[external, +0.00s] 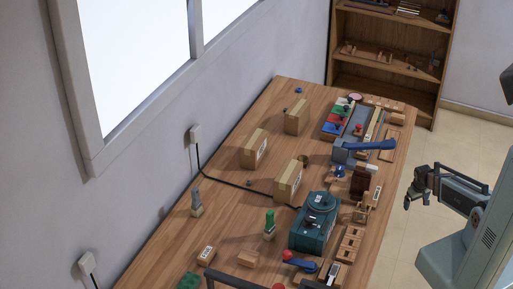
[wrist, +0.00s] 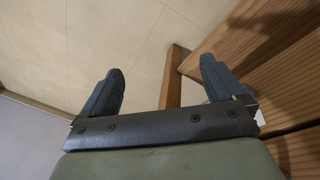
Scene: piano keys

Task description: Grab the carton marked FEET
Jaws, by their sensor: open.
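Three brown cardboard cartons stand on the wooden table in the external view: a far one (external: 295,117), a middle one (external: 252,149) by the wall side, and a near one (external: 287,181). My gripper (external: 416,200) is off the table's right edge, over the floor, well away from the cartons. In the wrist view my gripper (wrist: 161,67) has its fingers wide apart with nothing between them.
The wooden table (external: 225,235) has bare room left of the cartons. A teal box (external: 313,233), a green cactus-like piece (external: 269,222) and a blue-handled device (external: 365,147) stand around them. A black cable (external: 225,180) runs from the wall past the near carton. A shelf (external: 385,75) stands behind.

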